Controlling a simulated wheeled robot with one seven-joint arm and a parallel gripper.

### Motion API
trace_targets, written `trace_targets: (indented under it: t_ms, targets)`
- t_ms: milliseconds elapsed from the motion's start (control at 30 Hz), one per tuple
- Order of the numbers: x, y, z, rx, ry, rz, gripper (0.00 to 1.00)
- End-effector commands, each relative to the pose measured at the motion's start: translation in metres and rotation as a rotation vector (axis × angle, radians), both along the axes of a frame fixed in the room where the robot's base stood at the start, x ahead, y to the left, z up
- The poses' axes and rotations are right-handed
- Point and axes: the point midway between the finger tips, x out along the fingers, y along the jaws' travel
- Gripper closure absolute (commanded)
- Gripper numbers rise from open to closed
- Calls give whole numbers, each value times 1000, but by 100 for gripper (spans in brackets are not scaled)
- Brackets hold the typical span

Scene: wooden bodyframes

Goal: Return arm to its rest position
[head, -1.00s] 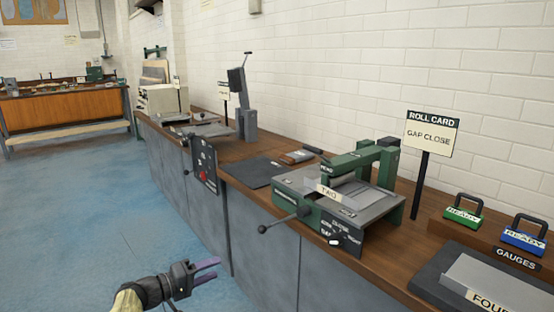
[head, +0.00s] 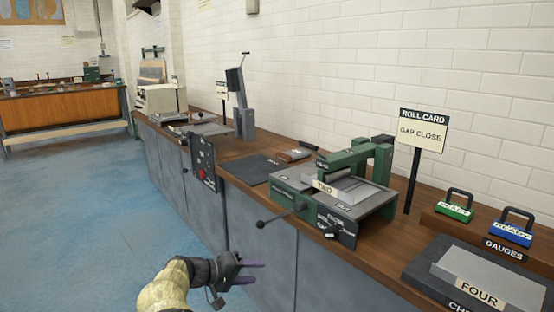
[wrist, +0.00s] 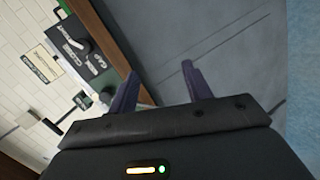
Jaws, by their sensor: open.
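My gripper (head: 252,272) is low in front of the bench's grey panels, at the bottom middle of the head view. Its two purple fingers point right and stand apart, with nothing between them. In the wrist view my gripper (wrist: 163,88) also shows its fingers spread and empty, with the grey panel and blue floor beyond. My arm bends up from the bottom edge of the head view, in a pale yellow sleeve. The gripper is apart from the bench and below its top.
A wooden-topped bench (head: 228,152) runs along the right. The blue floor (head: 90,220) at left is clear.

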Motion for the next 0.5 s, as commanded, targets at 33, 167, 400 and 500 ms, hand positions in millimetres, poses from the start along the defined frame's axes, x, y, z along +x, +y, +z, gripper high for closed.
trace_targets:
  t_ms: [33,167,400,500]
  targets:
    - [0,-19,-2,36,33,-27,50]
    - [-8,-69,-11,156,134,-91,50]
    - [-54,-155,-27,460,299,-191,50]
    - [-79,-177,-29,586,335,-209,50]
